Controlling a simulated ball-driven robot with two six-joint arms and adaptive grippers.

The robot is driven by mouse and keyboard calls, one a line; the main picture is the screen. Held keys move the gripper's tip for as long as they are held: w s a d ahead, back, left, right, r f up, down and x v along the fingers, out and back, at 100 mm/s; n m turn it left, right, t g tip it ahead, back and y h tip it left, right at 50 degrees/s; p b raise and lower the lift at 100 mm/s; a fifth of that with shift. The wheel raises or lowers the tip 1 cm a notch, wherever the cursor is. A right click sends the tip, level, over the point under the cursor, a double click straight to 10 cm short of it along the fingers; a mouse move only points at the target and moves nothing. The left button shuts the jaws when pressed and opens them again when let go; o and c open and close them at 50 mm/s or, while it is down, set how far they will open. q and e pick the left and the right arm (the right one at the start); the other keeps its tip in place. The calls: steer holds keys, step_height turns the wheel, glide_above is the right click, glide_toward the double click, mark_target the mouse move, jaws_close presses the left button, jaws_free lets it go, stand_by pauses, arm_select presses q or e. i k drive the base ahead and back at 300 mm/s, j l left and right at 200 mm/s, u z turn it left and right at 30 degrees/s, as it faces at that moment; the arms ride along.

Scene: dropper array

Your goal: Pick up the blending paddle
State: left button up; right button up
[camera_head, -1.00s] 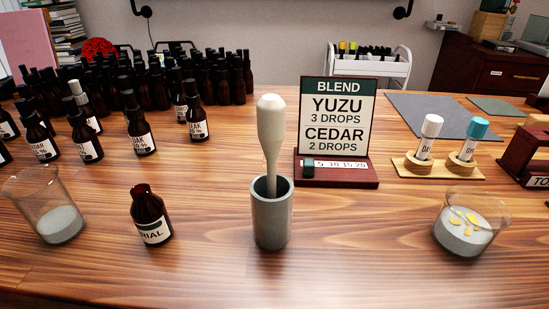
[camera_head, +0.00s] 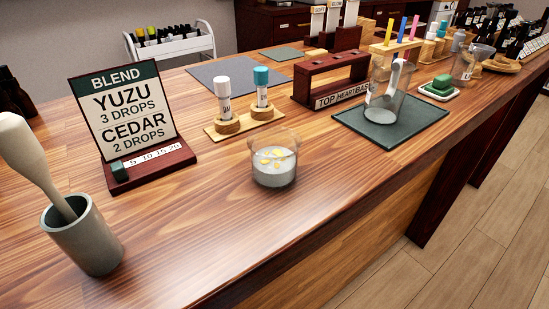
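A cream tool with a thick rounded handle (camera_head: 28,158), which looks like the blending paddle, leans in a grey cylindrical holder (camera_head: 88,243) at the left edge of the view. Its lower end is hidden inside the holder, and the top of its handle is close to the picture's left edge. Neither of my grippers is in view.
The blend sign (camera_head: 122,112) stands behind the holder. A glass with white contents and yellow pieces (camera_head: 274,168) stands near the table's front edge. A beaker with a white curved piece (camera_head: 385,100) stands on a dark mat (camera_head: 425,112). The wood between holder and glass is clear.

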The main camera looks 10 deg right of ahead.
mark_target(19, 149)
steer(key=u, duration=0.35)
steer(key=l+u, duration=0.5)
steer(key=u, duration=0.25)
steer(key=l+u, duration=0.35)
steer(key=i+j, duration=0.05)
steer(key=j, duration=0.05)
